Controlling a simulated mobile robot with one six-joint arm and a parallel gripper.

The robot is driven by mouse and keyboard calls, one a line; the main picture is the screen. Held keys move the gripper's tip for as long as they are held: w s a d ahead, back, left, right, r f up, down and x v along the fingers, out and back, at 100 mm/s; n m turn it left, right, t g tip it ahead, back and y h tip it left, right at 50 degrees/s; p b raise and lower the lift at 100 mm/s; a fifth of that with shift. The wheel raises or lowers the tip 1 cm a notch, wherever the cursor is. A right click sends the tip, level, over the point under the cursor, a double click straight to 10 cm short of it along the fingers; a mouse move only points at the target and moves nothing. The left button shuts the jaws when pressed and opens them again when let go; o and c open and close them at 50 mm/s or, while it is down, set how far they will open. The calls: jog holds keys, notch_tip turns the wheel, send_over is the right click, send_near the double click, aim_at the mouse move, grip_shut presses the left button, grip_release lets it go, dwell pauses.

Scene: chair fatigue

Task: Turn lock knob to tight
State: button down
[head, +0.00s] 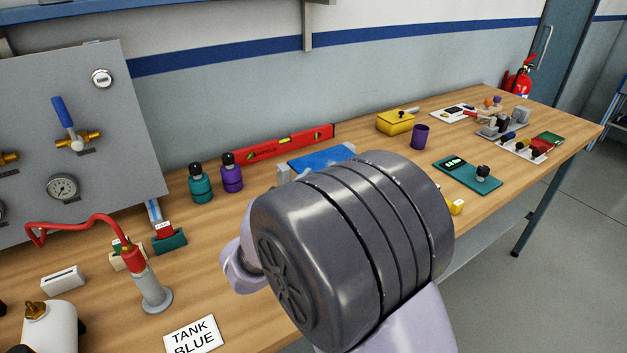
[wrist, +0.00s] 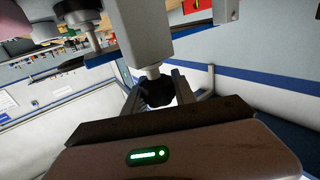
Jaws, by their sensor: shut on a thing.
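In the wrist view, a black knob (wrist: 156,93) sits on a short pale stem under a grey block (wrist: 143,35). My gripper (wrist: 158,82) has its two grey fingers on either side of this knob and is shut on it. Any tight or loose marking on the knob cannot be made out. In the head view, my large grey arm joint covers the knob and my gripper. A blue plate (head: 318,157) with a small grey upright piece (head: 284,172) shows just behind my arm.
A red spirit level (head: 285,146) lies behind the blue plate. Teal (head: 200,186) and purple (head: 231,175) bottles stand left of it. A teal board with a black knob (head: 470,178) lies to the right. A grey gauge panel (head: 75,130) stands at left.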

jog(key=c, duration=1)
grip_release()
jog(key=p+v, duration=0.3)
jog(key=v, duration=1.4)
jog(key=shift+s+a+p, duration=0.1)
jog(key=shift+s+p, duration=0.05)
jog(key=shift+p, duration=0.2)
